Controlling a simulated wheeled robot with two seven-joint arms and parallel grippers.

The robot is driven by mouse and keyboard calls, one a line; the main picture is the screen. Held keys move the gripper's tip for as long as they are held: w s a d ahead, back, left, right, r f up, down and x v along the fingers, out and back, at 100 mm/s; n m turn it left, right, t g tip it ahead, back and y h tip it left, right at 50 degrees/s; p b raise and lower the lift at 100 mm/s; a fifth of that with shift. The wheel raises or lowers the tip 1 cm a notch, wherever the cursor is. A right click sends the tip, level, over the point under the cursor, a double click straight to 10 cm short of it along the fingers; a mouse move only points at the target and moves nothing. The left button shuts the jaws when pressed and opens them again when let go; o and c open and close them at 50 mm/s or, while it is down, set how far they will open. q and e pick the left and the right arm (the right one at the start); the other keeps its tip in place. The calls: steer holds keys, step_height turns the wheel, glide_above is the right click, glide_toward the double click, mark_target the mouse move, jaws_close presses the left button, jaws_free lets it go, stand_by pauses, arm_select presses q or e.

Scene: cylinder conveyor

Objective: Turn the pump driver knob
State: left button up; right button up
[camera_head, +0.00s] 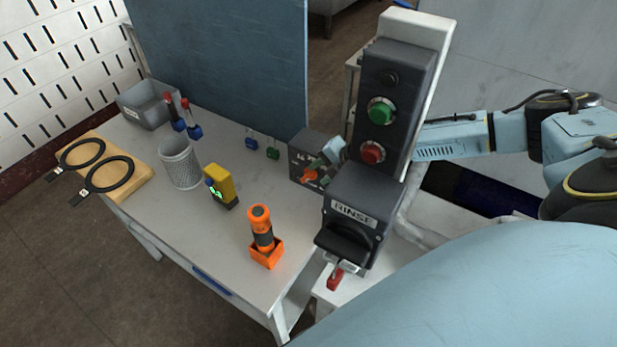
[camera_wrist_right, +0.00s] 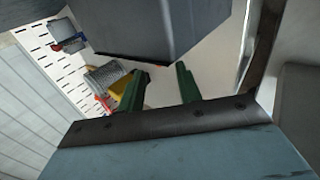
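A dark grey box (camera_head: 312,150) with small controls on its face stands at the right end of the table. An orange knob (camera_head: 309,177) sits low on that face; I take it for the pump driver knob. My right gripper (camera_head: 318,169) is right by the knob, partly hidden behind the tall control panel. Whether it touches the knob I cannot tell. In the right wrist view its two green fingers (camera_wrist_right: 160,88) are apart, with nothing visible gripped between them. A dark box (camera_wrist_right: 150,30) fills the top of that view. My left gripper is not in view.
The control panel (camera_head: 395,85) has green and red buttons above a RINSE unit (camera_head: 358,190). The table (camera_head: 190,240) holds an orange flashlight (camera_head: 262,235), yellow device (camera_head: 220,182), mesh cup (camera_head: 180,165), grey bin (camera_head: 143,104) and wooden board (camera_head: 130,182). A blue partition (camera_head: 225,60) stands behind.

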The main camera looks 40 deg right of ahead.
mark_target(312, 176)
steer(key=shift+x, duration=3.15)
steer(key=shift+c, duration=0.4)
jaws_close()
